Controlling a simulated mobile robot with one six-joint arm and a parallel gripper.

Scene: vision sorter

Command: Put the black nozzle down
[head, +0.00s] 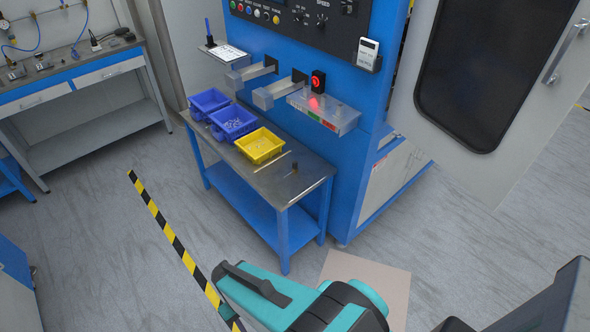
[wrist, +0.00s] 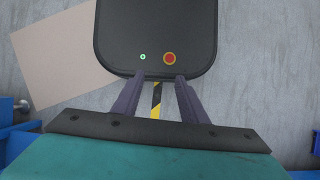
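A small dark piece, which looks like the black nozzle (head: 294,167), stands on the grey top of the blue work table (head: 296,188), near its right end in the head view. It is too small to make out in detail. In the wrist view my gripper (wrist: 160,80) has its two dark fingers apart, with only floor and striped tape visible between them. It is open and empty. The head view shows my teal arm low in front, away from the table; the fingertips are not clear there. The nozzle is not in the wrist view.
Two blue bins (head: 208,102) and a yellow bin (head: 262,146) stand on the table, left of the dark piece. The blue machine (head: 350,120) rises behind it. Striped tape (head: 165,229) runs along the floor, and a beige patch (head: 372,272) lies near my arm.

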